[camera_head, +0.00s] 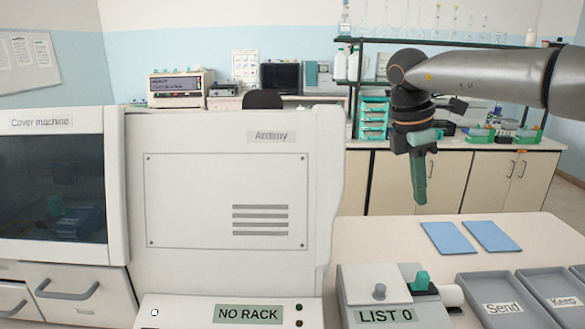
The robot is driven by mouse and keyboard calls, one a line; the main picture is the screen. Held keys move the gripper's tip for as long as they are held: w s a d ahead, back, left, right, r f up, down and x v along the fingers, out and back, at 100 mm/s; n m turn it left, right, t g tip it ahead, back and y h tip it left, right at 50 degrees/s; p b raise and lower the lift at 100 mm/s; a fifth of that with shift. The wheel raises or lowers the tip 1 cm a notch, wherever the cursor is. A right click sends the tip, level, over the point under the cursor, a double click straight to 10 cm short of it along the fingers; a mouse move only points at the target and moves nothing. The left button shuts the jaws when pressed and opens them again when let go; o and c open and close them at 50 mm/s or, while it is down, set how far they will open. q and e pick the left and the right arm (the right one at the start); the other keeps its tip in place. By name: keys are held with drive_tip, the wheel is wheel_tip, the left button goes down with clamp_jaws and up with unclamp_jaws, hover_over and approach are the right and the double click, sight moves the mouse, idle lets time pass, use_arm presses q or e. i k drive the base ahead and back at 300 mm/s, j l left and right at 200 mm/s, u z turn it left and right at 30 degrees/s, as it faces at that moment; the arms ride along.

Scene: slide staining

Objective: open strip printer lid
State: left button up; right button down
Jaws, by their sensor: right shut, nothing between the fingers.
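A small grey-white device labelled "LIST 0" (352,311) stands at the bottom middle of the view, cut off by the lower edge; it appears to be the strip printer. Its top is a flat grey lid (362,279) with a small round knob, and it looks closed. A green piece and a white roll-like end show at its right side. My right gripper (420,197) hangs pointing down above and behind the device, clear of it. Its green fingers are shut and empty. My left gripper is not in view.
The tall white "Artimy" machine (200,190) and the "Cover machine" (60,260) fill the left. Grey trays marked "Send" (475,287) and "Keep" (530,280) stand right of the device. Two blue sheets (448,238) lie behind them, with bare table around.

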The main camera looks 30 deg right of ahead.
sight(375, 278)
drive_tip(key=k, duration=1.5)
